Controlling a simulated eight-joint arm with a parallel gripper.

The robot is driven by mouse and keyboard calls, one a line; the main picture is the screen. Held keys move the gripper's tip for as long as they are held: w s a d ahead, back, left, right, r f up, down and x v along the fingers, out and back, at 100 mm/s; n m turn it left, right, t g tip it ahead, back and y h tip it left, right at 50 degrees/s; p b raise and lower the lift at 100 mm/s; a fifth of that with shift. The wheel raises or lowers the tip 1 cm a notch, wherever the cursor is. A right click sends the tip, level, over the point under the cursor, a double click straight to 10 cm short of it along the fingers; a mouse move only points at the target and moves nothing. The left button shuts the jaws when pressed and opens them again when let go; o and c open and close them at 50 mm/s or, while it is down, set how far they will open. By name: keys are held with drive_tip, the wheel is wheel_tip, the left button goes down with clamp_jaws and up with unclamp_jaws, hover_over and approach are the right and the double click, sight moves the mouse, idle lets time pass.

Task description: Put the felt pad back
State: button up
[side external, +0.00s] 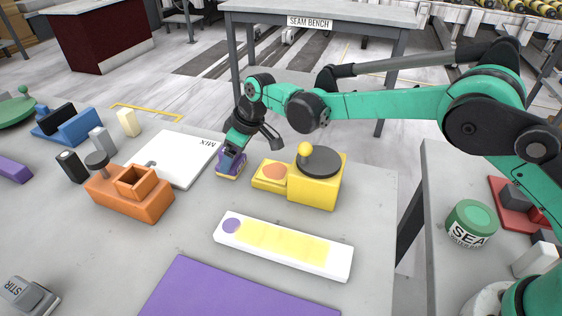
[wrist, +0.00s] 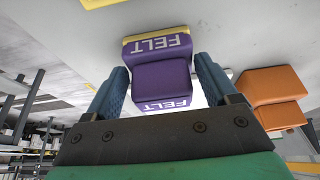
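The felt pad (wrist: 160,77) is a purple block with white FELT lettering and a yellow layer along one edge. In the side view the pad (side external: 230,167) is under my gripper (side external: 232,155), between the white MIX board and the yellow block. Its yellow edge is lowest, at or just above the slab (side external: 200,222); I cannot tell whether it touches.
The white MIX board (side external: 180,158) lies left of my gripper. The yellow block with a grey knob (side external: 315,185) stands right. The orange block (side external: 130,198), a white strip with yellow patches (side external: 285,247) and a purple mat (side external: 235,290) lie nearer the camera.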

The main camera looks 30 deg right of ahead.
drive_tip(key=shift+o, duration=1.1)
drive_tip(key=shift+r, duration=0.15)
drive_tip(key=v, duration=1.2)
drive_tip(key=s+d+r+m+t+h, duration=0.15)
drive_tip(key=s+d+r+m, duration=0.3)
drive_tip(key=s+d, duration=0.45)
drive_tip(key=s+d+f+m+t+h, duration=0.1)
drive_tip(key=s+d+f+m, duration=0.3)
drive_tip(key=s+d, duration=0.4)
drive_tip(key=shift+s+d+t+h, duration=0.4)
drive_tip(key=shift+s+t, duration=0.35)
drive_tip(key=shift+s, duration=0.25)
